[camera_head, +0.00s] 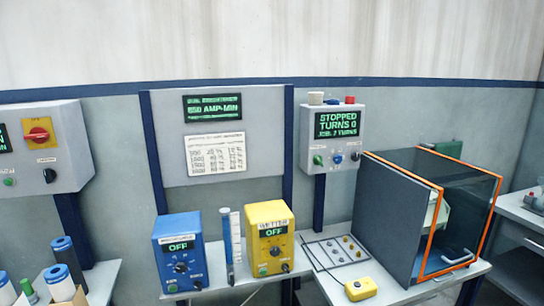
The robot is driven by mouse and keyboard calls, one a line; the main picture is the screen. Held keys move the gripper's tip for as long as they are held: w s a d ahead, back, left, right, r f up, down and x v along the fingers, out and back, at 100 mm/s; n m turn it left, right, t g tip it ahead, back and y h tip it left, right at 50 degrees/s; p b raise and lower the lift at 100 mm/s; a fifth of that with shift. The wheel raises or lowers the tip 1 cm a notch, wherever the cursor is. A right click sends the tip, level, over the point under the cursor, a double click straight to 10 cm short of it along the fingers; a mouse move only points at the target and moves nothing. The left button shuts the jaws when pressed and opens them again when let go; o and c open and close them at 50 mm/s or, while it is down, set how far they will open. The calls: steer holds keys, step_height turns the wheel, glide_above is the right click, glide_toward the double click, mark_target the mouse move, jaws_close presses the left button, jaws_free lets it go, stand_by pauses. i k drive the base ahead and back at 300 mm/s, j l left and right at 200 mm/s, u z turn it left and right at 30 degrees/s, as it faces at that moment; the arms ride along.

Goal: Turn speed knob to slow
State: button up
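No knob label in the head view can be read clearly as speed. A grey control box (345,150) on the wall at centre right has a green screen reading "STOPPED TURNS 0". Below the screen it carries a green button (318,160), a blue knob (337,158) and a dark knob (355,156). Their labels are too small to read, and I cannot tell the settings. My gripper is not in view.
A blue unit (165,262) and a yellow unit (285,240), both reading "OFF", stand on the bench below. An orange-framed clear enclosure (470,215) stands at right. A yellow box (361,289) lies at the bench front. Another grey panel (70,150) is at left.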

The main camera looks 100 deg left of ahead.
mark_target(355, 156)
steer(key=u, duration=2.55)
steer(key=i+l+u, duration=0.1)
steer(key=u, duration=0.2)
steer(key=i, duration=0.1)
